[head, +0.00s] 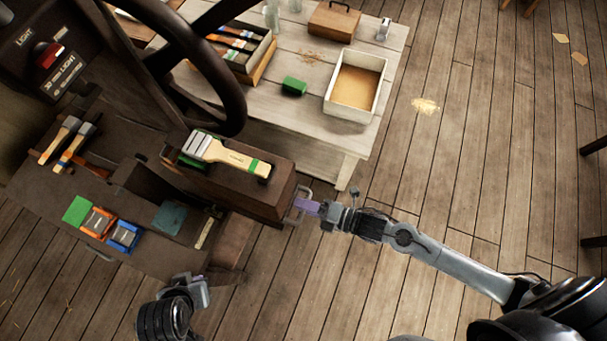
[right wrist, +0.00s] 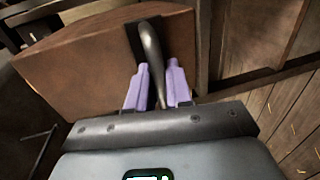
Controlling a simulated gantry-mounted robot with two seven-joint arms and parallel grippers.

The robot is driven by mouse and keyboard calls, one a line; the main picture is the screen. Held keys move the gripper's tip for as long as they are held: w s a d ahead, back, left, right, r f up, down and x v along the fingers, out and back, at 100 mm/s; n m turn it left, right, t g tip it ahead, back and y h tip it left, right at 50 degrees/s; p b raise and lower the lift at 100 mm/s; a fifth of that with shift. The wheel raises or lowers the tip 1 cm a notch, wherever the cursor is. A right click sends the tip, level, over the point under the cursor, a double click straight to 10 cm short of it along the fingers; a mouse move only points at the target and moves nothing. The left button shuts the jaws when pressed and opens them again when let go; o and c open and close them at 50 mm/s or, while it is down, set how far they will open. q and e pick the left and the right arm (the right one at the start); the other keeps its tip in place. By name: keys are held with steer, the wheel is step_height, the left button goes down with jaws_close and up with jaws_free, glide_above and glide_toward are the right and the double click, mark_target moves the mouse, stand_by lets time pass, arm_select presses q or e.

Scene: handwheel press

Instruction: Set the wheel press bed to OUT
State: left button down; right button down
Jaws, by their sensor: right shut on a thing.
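The press bed is a dark brown wooden block (head: 277,207) under the handwheel's side of the press, with a metal bar handle (head: 290,218) on its right end. A large dark handwheel (head: 238,95) stands above it at the upper left of the head view. My right gripper (head: 306,206) is at the handle, its purple fingers on both sides of the bar; the right wrist view shows the handle (right wrist: 150,50) between the fingers (right wrist: 157,88). My left gripper (head: 196,279) hangs low, apart from the press; its finger gap is not clear.
A wide brush (head: 232,157) lies on the bed. The press table at left holds brushes, a green block (head: 77,210) and orange and blue items. A pale table (head: 312,143) behind carries a white tray (head: 329,102). The floor at right is mostly clear.

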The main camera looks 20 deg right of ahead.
arm_select(q)
steer(key=shift+w+r, duration=0.1)
steer(key=shift+w, duration=0.1)
arm_select(e)
steer(key=c, duration=1.4)
jaws_free()
steer(key=shift+o, duration=1)
steer(key=shift+s+d, duration=0.1)
steer(key=shift+d, duration=0.05)
arm_select(q)
steer(key=shift+s+d, duration=0.1)
steer(key=shift+d, duration=0.2)
